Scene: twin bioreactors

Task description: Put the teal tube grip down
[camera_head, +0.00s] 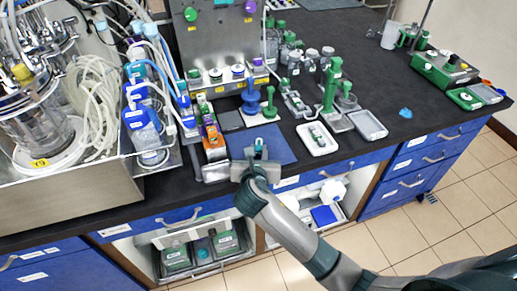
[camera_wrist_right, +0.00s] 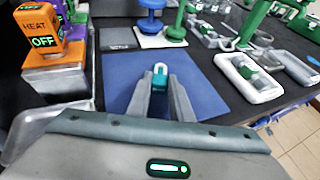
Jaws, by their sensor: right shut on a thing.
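My right gripper (camera_head: 257,158) comes in from the lower right in the head view and is over the near part of the blue mat (camera_head: 280,143). It is shut on the small teal tube grip (camera_wrist_right: 160,80), which stands up between the two grey fingers in the right wrist view. The grip's top is pale and loop-like. Its lower part is hidden by the fingers, and I cannot tell whether it touches the mat (camera_wrist_right: 207,90). My left gripper is not in view.
A white tray (camera_head: 303,141) with a small green-topped item lies right of the mat. An orange box (camera_wrist_right: 45,32) marked HEAT OFF stands on the left. Blue and green stands (camera_head: 252,97) are behind the mat. The mat around the gripper is clear.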

